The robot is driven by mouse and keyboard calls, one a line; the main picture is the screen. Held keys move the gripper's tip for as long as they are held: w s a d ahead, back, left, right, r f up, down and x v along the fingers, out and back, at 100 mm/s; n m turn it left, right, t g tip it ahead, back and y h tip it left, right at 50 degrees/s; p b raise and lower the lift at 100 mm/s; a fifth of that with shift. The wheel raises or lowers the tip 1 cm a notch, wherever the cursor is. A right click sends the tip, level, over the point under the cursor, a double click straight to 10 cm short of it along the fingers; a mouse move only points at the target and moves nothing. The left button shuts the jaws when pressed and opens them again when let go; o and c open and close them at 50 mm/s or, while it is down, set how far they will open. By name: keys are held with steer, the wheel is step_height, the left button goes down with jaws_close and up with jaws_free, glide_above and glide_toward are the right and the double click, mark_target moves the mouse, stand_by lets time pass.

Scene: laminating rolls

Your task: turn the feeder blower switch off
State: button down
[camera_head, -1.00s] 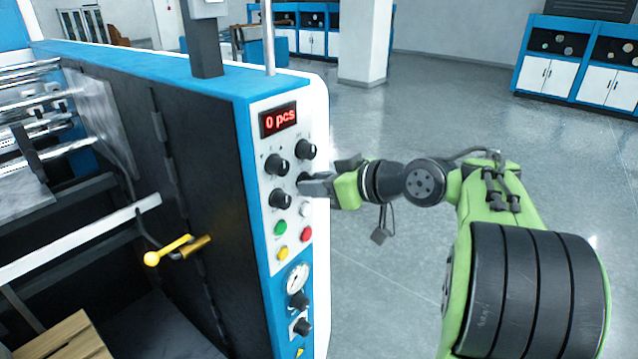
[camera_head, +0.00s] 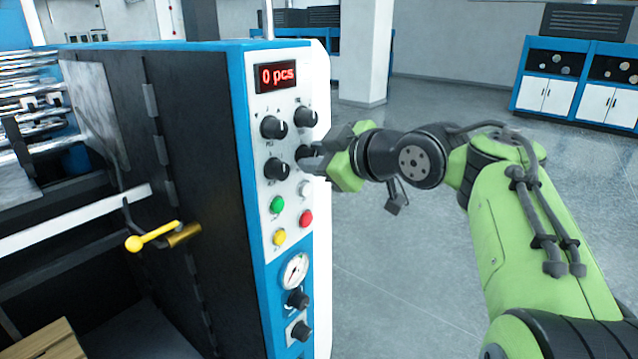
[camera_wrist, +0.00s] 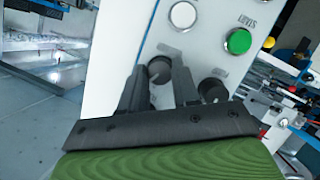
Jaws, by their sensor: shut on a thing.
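The machine's control panel (camera_head: 291,190) carries several black rotary knobs. My gripper (camera_head: 309,160) reaches in from the right and is shut on the right knob of the second row (camera_head: 303,152), which it partly hides in the head view. In the wrist view, this black knob (camera_wrist: 160,68) sits between the two fingertips of my gripper (camera_wrist: 159,80). I cannot read its label or tell which way it points. I take it as the feeder blower switch, but the picture does not confirm this.
Nearby are the left second-row knob (camera_head: 276,168), a knob above (camera_head: 305,117), a white button (camera_head: 304,188), a green button (camera_head: 277,204), a red button (camera_head: 305,218) and a gauge (camera_head: 293,271). A yellow handle (camera_head: 150,238) sticks out at left. Floor to the right is clear.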

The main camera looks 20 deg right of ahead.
steer(key=n+b, duration=0.1)
steer(key=b, duration=0.1)
steer(key=n+t+h+b, duration=0.1)
steer(key=b, duration=0.2)
steer(key=n+t+b, duration=0.1)
steer(key=n+b, duration=0.1)
steer(key=b, duration=0.1)
steer(key=shift+s+a+f, duration=0.1)
steer(key=shift+f, duration=0.2)
steer(key=shift+r, duration=0.1)
steer(key=c, duration=0.8)
jaws_free()
